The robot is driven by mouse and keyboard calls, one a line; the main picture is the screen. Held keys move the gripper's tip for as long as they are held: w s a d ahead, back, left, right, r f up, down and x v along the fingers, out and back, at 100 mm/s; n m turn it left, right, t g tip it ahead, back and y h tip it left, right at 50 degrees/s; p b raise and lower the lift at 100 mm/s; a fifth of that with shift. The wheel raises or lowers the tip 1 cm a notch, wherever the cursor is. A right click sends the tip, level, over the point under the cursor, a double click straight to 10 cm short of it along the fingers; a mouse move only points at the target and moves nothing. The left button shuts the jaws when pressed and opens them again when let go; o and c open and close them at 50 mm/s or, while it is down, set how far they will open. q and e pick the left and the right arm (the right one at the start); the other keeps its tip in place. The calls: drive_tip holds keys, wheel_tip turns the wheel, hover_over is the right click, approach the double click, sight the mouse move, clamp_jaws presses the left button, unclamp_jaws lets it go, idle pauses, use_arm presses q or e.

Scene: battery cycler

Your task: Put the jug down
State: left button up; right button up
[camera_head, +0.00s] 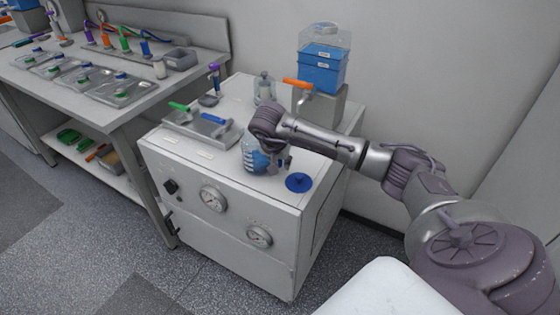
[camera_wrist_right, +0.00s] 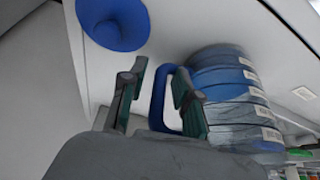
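The jug (camera_head: 250,153), clear with blue contents, appears upright on the white cabinet's top, near its front edge. It also shows in the right wrist view (camera_wrist_right: 230,85), with its blue handle (camera_wrist_right: 160,95) towards my gripper. My right gripper (camera_head: 284,161) is at the jug's right side in the head view, partly hidden by my wrist. In the wrist view its fingers (camera_wrist_right: 158,92) are apart, one on either side of the handle, with a visible gap on the left. My left gripper is not in view.
A blue round disc (camera_head: 299,182) lies right of the jug on the cabinet top (camera_head: 255,190). A tray with green and blue handled items (camera_head: 198,127) is left of it. A blue container (camera_head: 322,68) with an orange-handled tap stands behind. A bench (camera_head: 150,87) stands at left.

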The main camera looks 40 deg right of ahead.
drive_tip(key=shift+a+r, duration=0.15)
drive_tip(key=shift+r, duration=0.35)
drive_tip(key=v, duration=1.1)
drive_tip(key=shift+r, duration=0.2)
drive_tip(key=shift+s+a, duration=0.15)
